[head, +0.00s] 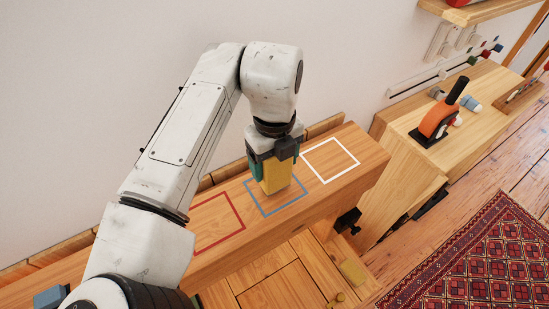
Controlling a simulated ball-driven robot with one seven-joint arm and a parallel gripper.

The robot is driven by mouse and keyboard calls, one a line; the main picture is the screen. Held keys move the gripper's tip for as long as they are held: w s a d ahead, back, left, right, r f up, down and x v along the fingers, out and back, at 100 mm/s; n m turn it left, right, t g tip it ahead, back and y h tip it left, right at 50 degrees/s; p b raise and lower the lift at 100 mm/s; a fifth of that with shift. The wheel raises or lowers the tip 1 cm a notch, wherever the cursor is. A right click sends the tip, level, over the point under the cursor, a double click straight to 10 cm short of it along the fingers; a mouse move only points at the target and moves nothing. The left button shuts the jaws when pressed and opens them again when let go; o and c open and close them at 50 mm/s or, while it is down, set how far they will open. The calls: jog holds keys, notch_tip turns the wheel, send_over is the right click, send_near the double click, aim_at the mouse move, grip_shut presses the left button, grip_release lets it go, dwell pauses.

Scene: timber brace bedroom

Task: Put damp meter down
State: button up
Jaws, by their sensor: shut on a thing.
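My gripper (272,154) points down over the wooden bench top (362,150) in the head view. It is shut on a boxy yellow and teal thing, which I take to be the damp meter (276,177). The meter is upright, and its lower end shows within the blue square outline (261,213). I cannot tell whether it touches the wood or hangs just above it. The gripper hides the meter's upper part.
An empty red square outline (230,233) lies left of the blue one, and an empty white one (331,160) lies right. An orange tool with a black handle (437,121) stands on a separate wooden unit at right. A patterned rug (470,262) covers the floor.

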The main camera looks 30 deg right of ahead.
jog(key=shift+f, duration=0.35)
jog(key=shift+f, duration=0.1)
jog(key=o, duration=1.1)
jog(key=shift+c, duration=0.2)
notch_tip(320, 180, up, 12)
jog(key=shift+r+b, duration=0.15)
jog(key=shift+b, duration=0.85)
